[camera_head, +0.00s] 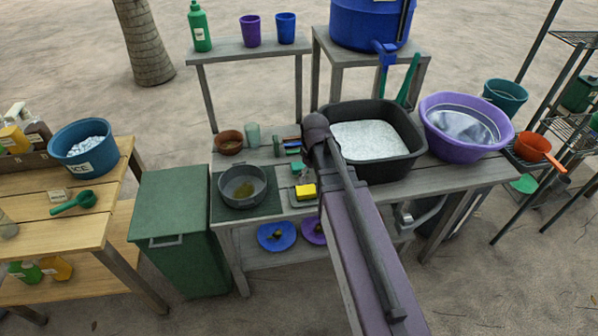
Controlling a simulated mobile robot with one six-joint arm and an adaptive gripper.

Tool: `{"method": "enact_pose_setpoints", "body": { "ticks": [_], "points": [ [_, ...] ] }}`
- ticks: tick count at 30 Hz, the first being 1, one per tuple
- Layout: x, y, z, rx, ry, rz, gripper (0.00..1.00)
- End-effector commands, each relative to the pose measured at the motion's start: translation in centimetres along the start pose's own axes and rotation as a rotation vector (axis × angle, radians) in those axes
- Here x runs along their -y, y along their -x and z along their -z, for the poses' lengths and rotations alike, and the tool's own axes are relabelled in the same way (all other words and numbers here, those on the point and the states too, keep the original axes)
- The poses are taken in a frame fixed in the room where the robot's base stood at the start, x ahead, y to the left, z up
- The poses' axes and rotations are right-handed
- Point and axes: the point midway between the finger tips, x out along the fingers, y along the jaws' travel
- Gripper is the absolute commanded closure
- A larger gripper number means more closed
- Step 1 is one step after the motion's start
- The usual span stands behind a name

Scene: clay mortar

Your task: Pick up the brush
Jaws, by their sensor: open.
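I cannot single out the brush for certain. A cluster of small items (291,145) lies on the grey table behind the end of my arm, with green, blue and red parts. A brush may be among them, but they are too small to tell. A yellow sponge (305,191) sits on a small tray just in front. My arm reaches in from the lower right to above the middle of the table. My gripper does not show; the arm hides the area beneath its end.
A dark basin of whitish contents (414,166) and a purple tub (427,120) stand right of my arm. A grey bowl (262,198) and brown bowl (229,139) stand left. A raised shelf (225,53) holds a green bottle and two cups behind.

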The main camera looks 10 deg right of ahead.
Motion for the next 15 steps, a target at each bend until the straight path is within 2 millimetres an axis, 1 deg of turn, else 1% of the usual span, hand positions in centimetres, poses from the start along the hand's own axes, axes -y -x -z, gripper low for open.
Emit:
{"method": "enact_pose_setpoints", "body": {
  "ticks": [1, 9, 15],
  "points": [
    [-1.1, -0.4, 2.1, 0.000, 0.074, 0.000, 0.00],
    [-4.8, -1.5, 9.1, 0.000, 0.497, 0.000, 0.00],
    [-7.3, -2.1, 13.8, -0.001, 0.793, 0.000, 0.00]
  ]
}}
